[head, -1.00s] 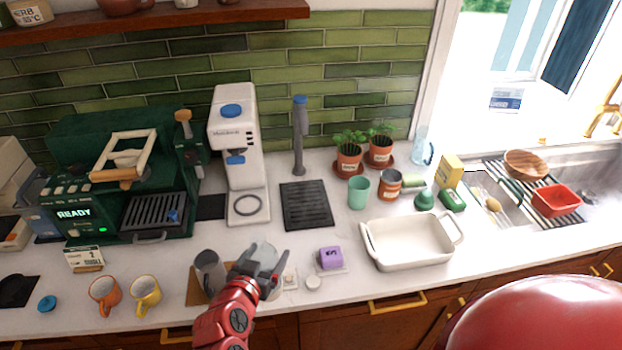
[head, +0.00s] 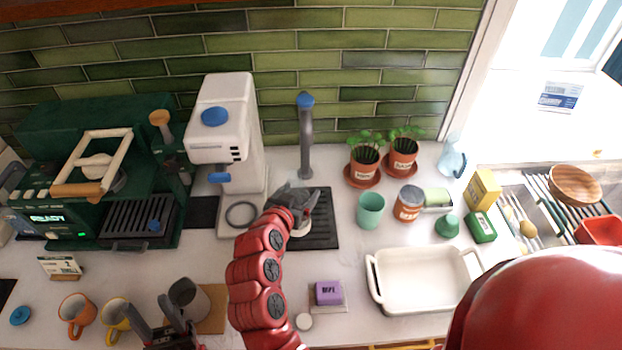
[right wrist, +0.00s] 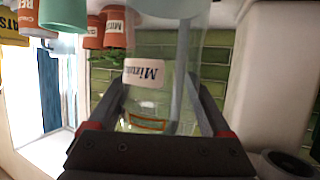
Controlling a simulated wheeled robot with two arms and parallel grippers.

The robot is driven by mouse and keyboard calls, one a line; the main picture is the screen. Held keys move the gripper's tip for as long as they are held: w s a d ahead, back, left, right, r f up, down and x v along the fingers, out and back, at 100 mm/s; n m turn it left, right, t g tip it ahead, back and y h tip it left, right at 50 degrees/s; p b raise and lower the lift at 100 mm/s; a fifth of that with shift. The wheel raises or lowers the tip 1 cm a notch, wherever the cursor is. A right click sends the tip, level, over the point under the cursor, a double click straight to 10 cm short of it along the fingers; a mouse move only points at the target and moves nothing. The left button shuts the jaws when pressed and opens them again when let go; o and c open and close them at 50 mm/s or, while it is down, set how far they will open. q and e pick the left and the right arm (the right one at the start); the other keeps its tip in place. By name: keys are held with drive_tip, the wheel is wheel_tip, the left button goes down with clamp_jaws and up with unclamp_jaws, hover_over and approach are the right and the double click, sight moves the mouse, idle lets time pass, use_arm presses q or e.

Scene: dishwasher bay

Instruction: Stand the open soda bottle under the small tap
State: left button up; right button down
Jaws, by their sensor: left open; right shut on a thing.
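The small tap (head: 306,135) is a grey column with a blue top, at the back of a black slatted drip tray (head: 323,232). My right gripper (head: 296,196) is over the tray, in front of the tap. In the right wrist view it is shut on a clear bottle (right wrist: 145,100) with a white label, and a grey column shows through the bottle. In the head view my gripper hides most of the bottle; a pale round part shows below the gripper, over the tray. I cannot tell whether it touches the tray. My left gripper (head: 150,308) is open and empty at the lower left, by a grey cup.
A white dispenser (head: 222,135) stands left of the tap. Potted herbs (head: 365,160), a green cup (head: 370,209) and a jar (head: 408,203) stand to the right. A white dish (head: 420,279) and a purple block (head: 328,292) are in front. Mugs (head: 76,314) are at the lower left.

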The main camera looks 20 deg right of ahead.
drive_tip(key=x, duration=1)
drive_tip(key=shift+w+f, duration=0.25)
drive_tip(key=shift+f, duration=0.1)
drive_tip(key=shift+f+b, duration=0.15)
drive_tip(key=shift+b, duration=0.2)
unclamp_jaws()
drive_tip(key=p+v, duration=0.1)
drive_tip(key=v, duration=1.1)
drive_tip(key=shift+r+p, duration=0.3)
